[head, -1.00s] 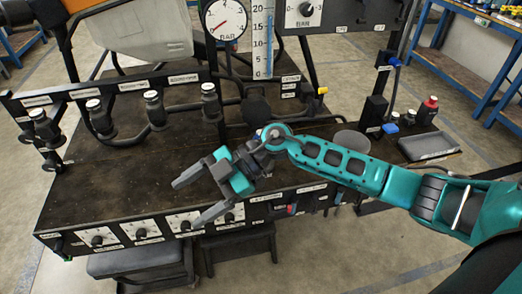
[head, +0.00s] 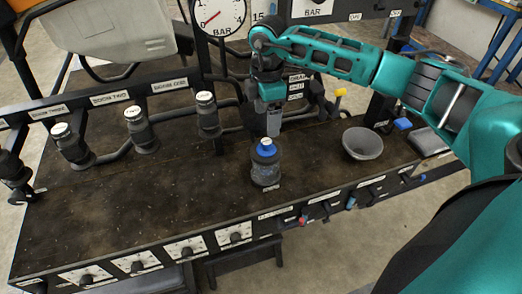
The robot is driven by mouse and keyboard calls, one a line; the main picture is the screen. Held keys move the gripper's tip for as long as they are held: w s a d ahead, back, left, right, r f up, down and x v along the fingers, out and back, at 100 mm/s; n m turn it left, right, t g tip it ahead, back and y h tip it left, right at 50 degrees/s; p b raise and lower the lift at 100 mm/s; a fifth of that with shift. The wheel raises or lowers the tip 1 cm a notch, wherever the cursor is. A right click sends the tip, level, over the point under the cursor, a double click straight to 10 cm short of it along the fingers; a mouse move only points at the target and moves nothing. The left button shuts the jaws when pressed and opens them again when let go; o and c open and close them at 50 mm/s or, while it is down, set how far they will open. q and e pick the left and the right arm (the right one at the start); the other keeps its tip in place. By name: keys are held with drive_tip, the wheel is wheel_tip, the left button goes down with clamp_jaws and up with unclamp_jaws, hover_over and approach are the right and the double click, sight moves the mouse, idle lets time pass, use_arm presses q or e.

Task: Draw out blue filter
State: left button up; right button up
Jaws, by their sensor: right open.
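I take this to be the blue filter; any part inside the cup is unclear. My right gripper (head: 271,128) points down just above and behind the blue cap in the picture. It is open and seen nearly edge-on. It holds nothing that I can see, and I cannot tell if it touches the cap. My left gripper is out of view.
A grey bowl or funnel (head: 362,144) stands to the right of the cup. Several black canisters, one being (head: 208,115), hang along the labelled rail at left. A pressure gauge (head: 219,15) is behind. Knobs line the front panel. The bench's left middle is clear.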

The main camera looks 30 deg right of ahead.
sight(266, 141)
drive_tip(key=shift+s, duration=0.15)
drive_tip(key=shift+f+b, duration=0.4)
wheel_tip(266, 141, down, 4)
drive_tip(key=b, duration=0.3)
drive_tip(key=shift+r, duration=0.25)
wheel_tip(266, 141, down, 3)
drive_tip(key=shift+b, duration=1)
drive_tip(key=shift+f+b, duration=0.35)
drive_tip(key=shift+f, duration=0.45)
use_arm(q)
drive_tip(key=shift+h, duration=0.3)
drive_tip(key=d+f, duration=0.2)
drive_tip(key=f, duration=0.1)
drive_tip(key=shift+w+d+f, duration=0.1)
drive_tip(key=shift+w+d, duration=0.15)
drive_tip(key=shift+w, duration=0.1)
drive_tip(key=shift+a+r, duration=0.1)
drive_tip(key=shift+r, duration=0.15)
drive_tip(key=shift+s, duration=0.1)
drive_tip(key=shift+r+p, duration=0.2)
drive_tip(key=shift+p, duration=0.3)
